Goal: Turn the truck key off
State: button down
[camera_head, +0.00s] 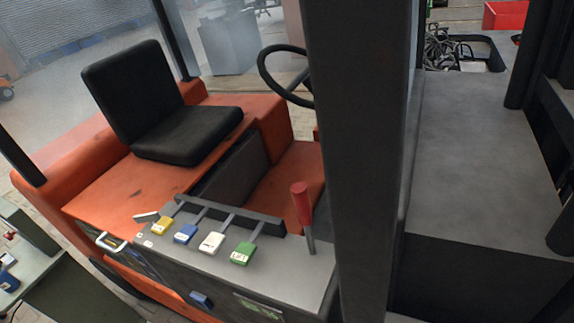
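An orange forklift truck (110,195) fills the left and middle of the view, seen from above. Its grey control panel (285,262) carries yellow, blue, white and green tagged levers (212,242). A red-handled lever (303,204) stands upright at the panel's right end. A small grey piece (146,216) sits at the panel's left end beside the yellow tag. I cannot tell whether it is the key, and I make out no key for certain. My gripper is not in view.
A thick dark post (362,150) rises right of the panel. A black seat (160,105) and steering wheel (284,76) are behind it. A grey flat surface (480,150) lies to the right. A green-grey workbench (65,290) stands at lower left.

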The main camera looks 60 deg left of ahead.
aim_at(154, 216)
jog(key=l+u, duration=0.1)
jog(key=u, duration=0.4)
jog(key=l+u, duration=0.15)
jog(key=u, duration=0.85)
jog(key=k+l+u, duration=0.1)
jog(key=u, duration=0.4)
jog(key=k+u, duration=0.1)
jog(key=u, duration=0.4)
jog(key=i+j, duration=0.25)
jog(key=i, duration=0.25)
jog(key=i+j, duration=0.2)
jog(key=i, duration=0.3)
jog(key=i+j+u, duration=0.1)
jog(key=i+j, duration=0.15)
jog(key=i, duration=0.2)
jog(key=i+j, duration=0.2)
jog(key=i, duration=0.3)
